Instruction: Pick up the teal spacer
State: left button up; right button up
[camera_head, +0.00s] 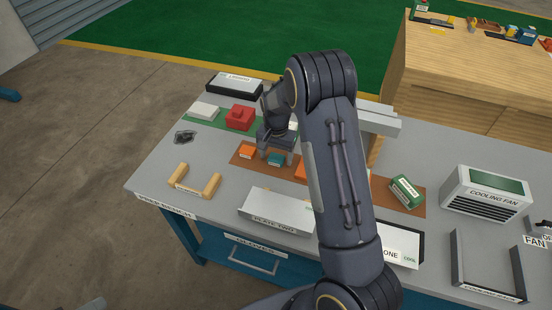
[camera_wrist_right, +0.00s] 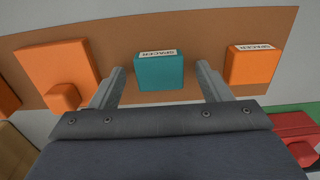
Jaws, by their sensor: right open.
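The teal spacer (camera_wrist_right: 160,73) is a small block with a white label reading SPACER, lying on a brown mat (camera_wrist_right: 115,30). In the head view the teal spacer (camera_head: 275,160) shows partly below my right gripper (camera_head: 277,156). My right gripper is open and empty. In the wrist view its two fingers stand to the left and right of the teal spacer, with visible gaps on both sides. An orange spacer (camera_wrist_right: 252,65) lies outside the fingers, on the right in the wrist view. My left gripper does not show.
A larger orange block (camera_wrist_right: 58,72) lies beyond the left finger in the wrist view. A red block (camera_head: 240,118), a tan U-shaped bracket (camera_head: 193,187), a plate stand (camera_head: 276,210) and a cooling fan box (camera_head: 487,192) stand on the grey bench (camera_head: 150,170).

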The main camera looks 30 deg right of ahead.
jog(key=c, duration=1.1)
